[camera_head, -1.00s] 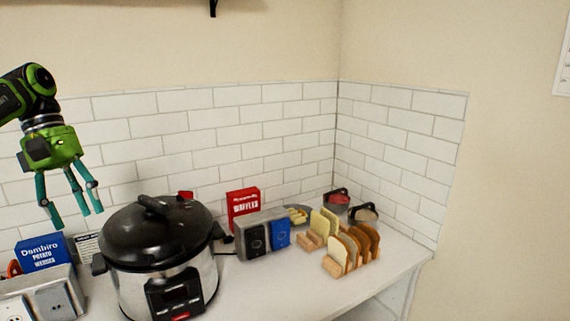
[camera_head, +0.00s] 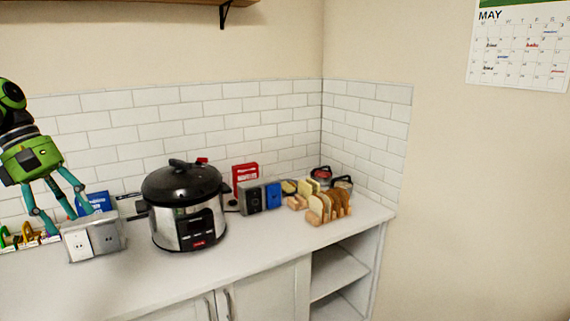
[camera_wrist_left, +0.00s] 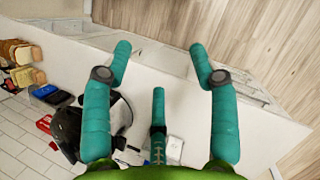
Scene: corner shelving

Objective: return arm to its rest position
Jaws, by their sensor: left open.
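My left gripper (camera_head: 70,226) is at the left of the head view, green with teal fingers. Its fingers are spread and empty, pointing down above the left part of the counter (camera_head: 235,266). In that view its fingertips overlap the grey outlet box (camera_head: 95,240) and the blue potato wedges box (camera_head: 97,203); I cannot tell whether they touch. In the left wrist view the gripper (camera_wrist_left: 160,65) also shows its teal fingers apart with nothing between them. My right gripper is not in view.
A black-lidded cooker (camera_head: 186,205) stands right of the gripper. Beyond it are a red waffles box (camera_head: 244,174), another outlet box (camera_head: 262,196) and toast racks with bread (camera_head: 328,207). Open shelves (camera_head: 345,262) are below the counter's right end. The counter front is clear.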

